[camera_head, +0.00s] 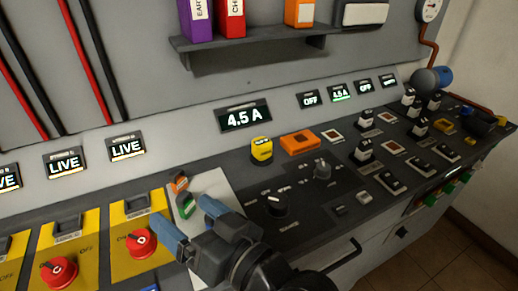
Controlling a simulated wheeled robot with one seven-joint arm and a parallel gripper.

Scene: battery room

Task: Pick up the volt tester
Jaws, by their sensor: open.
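No object is clearly labelled as the volt tester. A small orange, dark and green item (183,197) is on a pale plate (221,192) on the console. I cannot tell for sure which is the tester. My gripper (180,207) is open, with its blue fingertips on either side of the orange and green item in the picture. I cannot tell whether they touch it. Nothing is visibly held.
Yellow panels with red knobs (142,242) lie to the left of my gripper. Black dials (277,204) and several switches cover the console to the right. A shelf (250,42) with binders hangs above. A drawer handle (345,253) sticks out at the front.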

